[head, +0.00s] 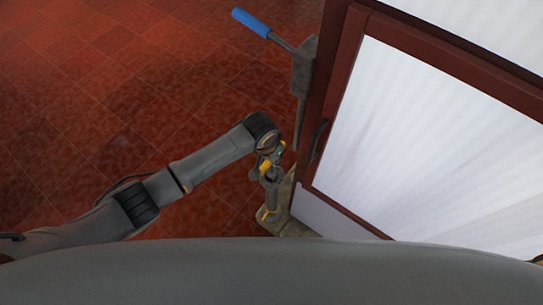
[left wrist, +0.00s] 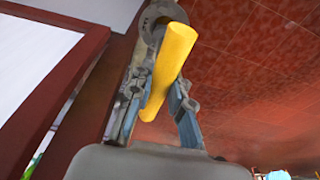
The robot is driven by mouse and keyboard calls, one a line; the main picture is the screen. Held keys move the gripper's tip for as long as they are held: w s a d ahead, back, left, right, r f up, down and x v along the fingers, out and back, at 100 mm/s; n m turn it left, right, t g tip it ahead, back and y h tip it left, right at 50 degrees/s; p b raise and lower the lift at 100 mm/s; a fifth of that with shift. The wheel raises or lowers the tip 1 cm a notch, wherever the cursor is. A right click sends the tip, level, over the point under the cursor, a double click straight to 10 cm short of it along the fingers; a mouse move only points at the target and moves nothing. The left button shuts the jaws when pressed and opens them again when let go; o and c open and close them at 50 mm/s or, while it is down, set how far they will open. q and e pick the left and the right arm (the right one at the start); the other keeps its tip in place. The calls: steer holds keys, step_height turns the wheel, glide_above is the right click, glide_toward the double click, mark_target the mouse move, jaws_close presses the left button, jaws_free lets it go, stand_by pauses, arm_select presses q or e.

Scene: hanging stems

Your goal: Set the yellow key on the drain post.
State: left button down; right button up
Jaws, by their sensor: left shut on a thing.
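The yellow key shows in the left wrist view (left wrist: 172,65) as a thick yellow bar slanting between the fingers of my left gripper (left wrist: 160,75). The gripper is shut on it. In the head view, my left gripper (head: 271,158) is at the end of the arm, with yellow ends of the key (head: 263,168) showing on both sides. Just below it stands a grey post (head: 271,190), seemingly the drain post, on a flat base. In the wrist view a grey round part (left wrist: 160,14) is at the key's far end. I cannot tell whether key and post touch. My right gripper is not in view.
A dark red frame with a white panel (head: 430,130) stands close on the right. A blue-handled lever (head: 252,22) on a grey bracket (head: 303,68) juts out from its edge. A yellow piece (head: 266,214) is at the post's base. The red tiled floor (head: 130,80) at left is clear.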

mark_target(272, 172)
arm_select(q)
steer(key=shift+f+b, duration=0.7)
steer(key=shift+f, duration=0.5)
steer(key=shift+f+b, duration=0.55)
steer(key=shift+f, duration=0.9)
stand_by(1.0)
stand_by(0.6)
steer(key=shift+f, duration=0.1)
steer(key=c, duration=1.2)
jaws_free()
steer(key=shift+o, duration=0.2)
steer(key=o, duration=0.4)
